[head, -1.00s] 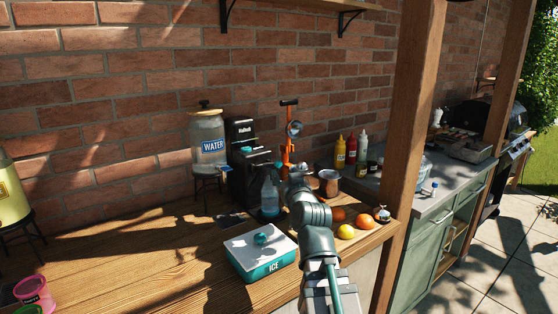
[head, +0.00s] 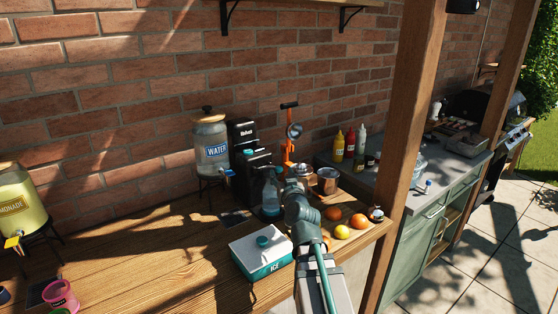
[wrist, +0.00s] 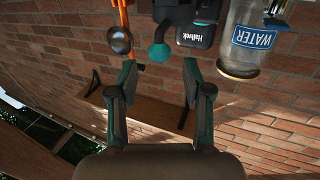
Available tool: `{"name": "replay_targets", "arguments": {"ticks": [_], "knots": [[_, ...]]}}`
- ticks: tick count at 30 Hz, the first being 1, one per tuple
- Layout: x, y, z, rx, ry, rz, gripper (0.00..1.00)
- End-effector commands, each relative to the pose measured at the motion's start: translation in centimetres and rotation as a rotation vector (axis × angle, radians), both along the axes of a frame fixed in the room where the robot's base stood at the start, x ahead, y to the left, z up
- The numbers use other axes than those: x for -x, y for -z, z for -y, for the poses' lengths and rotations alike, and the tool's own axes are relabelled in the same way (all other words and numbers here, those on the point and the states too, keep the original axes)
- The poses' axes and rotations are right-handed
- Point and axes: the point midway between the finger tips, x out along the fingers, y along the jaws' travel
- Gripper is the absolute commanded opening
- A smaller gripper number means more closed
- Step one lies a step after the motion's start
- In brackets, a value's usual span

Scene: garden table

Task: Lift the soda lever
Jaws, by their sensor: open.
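The black soda machine (head: 247,137) stands against the brick wall with a bottle (head: 270,192) at its front. In the wrist view, which is upside down, the soda machine (wrist: 193,36) shows its name label at the top. A teal rounded piece (wrist: 160,51) on a dark stem, apparently the soda lever, sticks out from it. My gripper (wrist: 160,78) is open and empty. Its two fingers lie to either side of the teal piece in the picture, apparently not touching it. In the head view my arm hides the gripper.
A water dispenser (head: 211,146) stands left of the machine and an orange press (head: 288,150) right of it. A teal ice box (head: 262,253), oranges (head: 359,221) and a lemon (head: 342,232) lie in front. The wooden counter (head: 150,265) is mostly clear at left.

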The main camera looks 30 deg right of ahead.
Motion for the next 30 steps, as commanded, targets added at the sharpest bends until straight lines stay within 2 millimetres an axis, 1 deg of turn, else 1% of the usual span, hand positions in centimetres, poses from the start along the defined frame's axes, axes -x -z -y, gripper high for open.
{"name": "replay_targets", "arguments": {"ticks": [1, 3, 9, 14, 22, 29, 30], "knots": [[-1.4, -0.2, 0.3, -0.001, -0.001, -0.001, 0.5], [-2.5, -0.2, 0.6, 0.0, -0.001, -0.001, 0.5], [-4.4, -0.1, 1.0, 0.0, 0.0, 0.0, 0.5], [-5.0, 0.0, 1.2, 0.0, 0.0, 0.0, 0.5], [-5.0, 0.0, 1.1, 0.0, 0.0, 0.001, 0.5], [-5.0, 0.0, 1.1, 0.0, 0.0, 0.0, 0.11], [-5.0, 0.0, 1.1, 0.0, 0.0, 0.001, 0.05]]}}
